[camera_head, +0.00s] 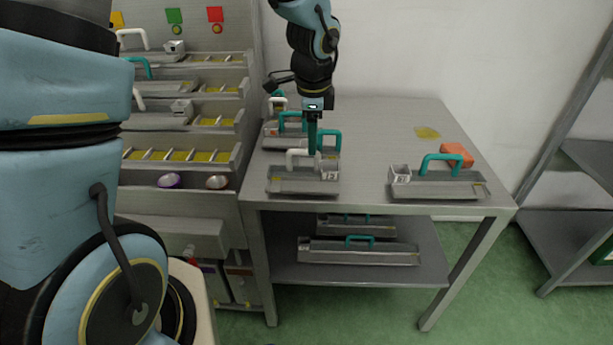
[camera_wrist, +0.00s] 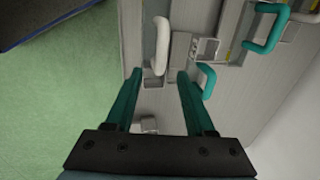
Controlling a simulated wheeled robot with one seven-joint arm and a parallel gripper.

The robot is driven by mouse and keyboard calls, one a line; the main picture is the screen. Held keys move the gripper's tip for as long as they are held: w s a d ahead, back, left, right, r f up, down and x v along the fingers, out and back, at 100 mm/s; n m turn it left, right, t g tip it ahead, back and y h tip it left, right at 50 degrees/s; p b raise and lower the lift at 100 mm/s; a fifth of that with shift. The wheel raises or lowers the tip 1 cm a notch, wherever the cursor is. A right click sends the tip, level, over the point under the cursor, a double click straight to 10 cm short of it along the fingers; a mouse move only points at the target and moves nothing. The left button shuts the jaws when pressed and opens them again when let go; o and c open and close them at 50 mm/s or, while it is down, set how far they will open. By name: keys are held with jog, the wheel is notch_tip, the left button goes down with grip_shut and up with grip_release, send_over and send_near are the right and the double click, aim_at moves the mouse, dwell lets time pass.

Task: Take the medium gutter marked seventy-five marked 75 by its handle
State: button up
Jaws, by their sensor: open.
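My gripper (camera_head: 311,150) points down above the left part of the steel table, open and empty. In the wrist view its two teal fingers (camera_wrist: 160,73) are apart, with a white handle (camera_wrist: 161,45) showing ahead of the gap. That handle belongs to the front-left gutter (camera_head: 290,186), which has a marked end block (camera_head: 330,173). A teal-handled gutter (camera_head: 438,188) with a marked block (camera_head: 400,174) lies at the right. A teal handle (camera_head: 332,141) stands just behind my gripper, and also shows in the wrist view (camera_wrist: 208,81). I cannot surely read 75 on any block.
More gutters lie at the table's back left (camera_head: 285,137) and on the lower shelf (camera_head: 360,254). An orange block (camera_head: 457,154) sits behind the right gutter. A rack of trays (camera_head: 180,155) stands left. The table's back middle (camera_head: 385,125) is clear.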

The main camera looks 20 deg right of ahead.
jog(key=p, duration=0.1)
send_over(303, 172)
jog(key=d, duration=0.2)
jog(key=shift+s+a+f, duration=0.1)
jog(key=shift+f, duration=2.65)
grip_shut()
